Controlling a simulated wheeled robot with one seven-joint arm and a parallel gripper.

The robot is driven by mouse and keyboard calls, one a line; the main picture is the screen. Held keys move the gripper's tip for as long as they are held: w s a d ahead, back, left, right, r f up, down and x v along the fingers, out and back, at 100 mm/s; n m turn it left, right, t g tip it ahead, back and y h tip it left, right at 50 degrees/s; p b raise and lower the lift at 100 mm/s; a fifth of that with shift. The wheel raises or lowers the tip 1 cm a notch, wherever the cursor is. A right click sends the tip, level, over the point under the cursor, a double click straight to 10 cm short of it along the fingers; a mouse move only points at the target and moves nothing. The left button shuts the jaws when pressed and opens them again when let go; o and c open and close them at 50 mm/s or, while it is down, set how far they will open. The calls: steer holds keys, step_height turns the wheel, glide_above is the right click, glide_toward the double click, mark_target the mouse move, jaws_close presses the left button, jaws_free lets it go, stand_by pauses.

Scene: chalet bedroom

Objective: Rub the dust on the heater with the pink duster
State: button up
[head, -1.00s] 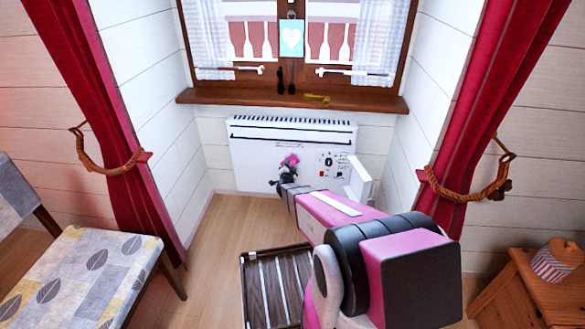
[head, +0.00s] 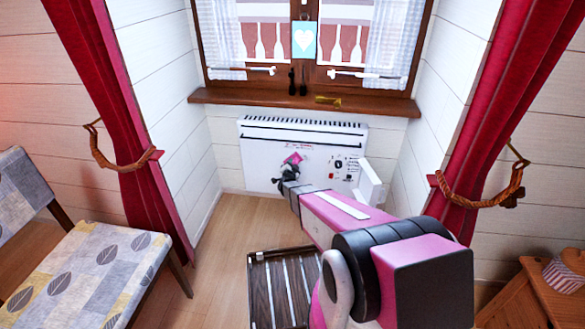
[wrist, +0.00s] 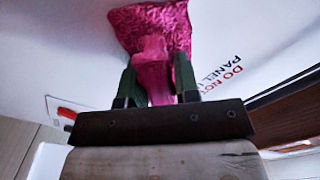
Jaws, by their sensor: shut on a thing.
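The heater (head: 265,150) is a white wall panel below the window, with a dark slotted grille along its top and a control panel at its right. My gripper (wrist: 157,78) is shut on the handle of the pink duster (wrist: 150,22). In the head view my gripper (head: 287,174) is in front of the heater's middle-left, and the duster (head: 294,158) shows as a small pink patch over the front face. In the wrist view the duster's fluffy head lies against or very close to the white panel; contact cannot be told. I cannot make out dust.
A wooden windowsill (head: 240,97) juts out above the heater. Red curtains (head: 105,90) hang on both sides. A patterned chair (head: 85,265) stands at left and a wooden stand (head: 545,295) at right. A dark slatted thing (head: 265,280) is on the floor near my arm.

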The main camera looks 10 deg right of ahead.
mark_target(305, 160)
steer(key=shift+s+d+r, duration=0.1)
steer(key=shift+s+d, duration=0.45)
steer(key=shift+d, duration=1.1)
steer(key=shift+s+d+f, duration=0.1)
steer(key=shift+s+d, duration=0.45)
steer(key=shift+d, duration=1.15)
steer(key=shift+s+d+r, duration=0.1)
steer(key=shift+s+d, duration=0.45)
steer(key=shift+d, duration=1.1)
steer(key=shift+w, duration=0.1)
steer(key=shift+w+a, duration=0.35)
steer(key=shift+a, duration=0.35)
steer(key=shift+w+a, duration=0.3)
steer(key=shift+a, duration=0.35)
steer(key=shift+w+a, duration=0.2)
steer(key=shift+a, duration=0.2)
steer(key=shift+c, duration=0.6)
steer(key=shift+w+a, duration=0.25)
steer(key=shift+a, duration=0.85)
steer(key=shift+w+a, duration=0.3)
steer(key=shift+a, duration=0.8)
steer(key=shift+w+a, duration=0.25)
steer(key=shift+a, duration=0.85)
steer(key=shift+s, duration=0.15)
